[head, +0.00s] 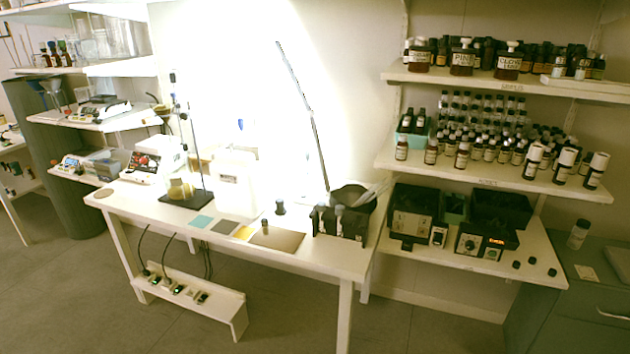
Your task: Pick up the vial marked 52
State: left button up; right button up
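No mark 52 is readable in the head view, so I cannot tell which vial it is. Many small dark vials with labels and pale or dark caps stand in rows on the middle right shelf (590,187); one front vial (462,155) shows a pale label too small to read. Larger white-capped bottles (534,161) stand at that shelf's right end. A small vial (265,227) stands on a brown mat on the white table (330,262). Neither of my grippers is in view.
A dark rack (341,223) and a black bowl stand at the table's right end. A stand (187,197) and white containers are at its left. Labelled bottles (507,62) fill the top shelf. Black devices (413,215) sit on the lower shelf. The floor in front is mostly clear.

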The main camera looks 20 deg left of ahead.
aim_at(265, 222)
jog(key=k+j, duration=0.1)
jog(key=j, duration=1.6)
jog(key=k+j, duration=0.15)
jog(key=j, duration=0.7)
jog(key=u, duration=0.05)
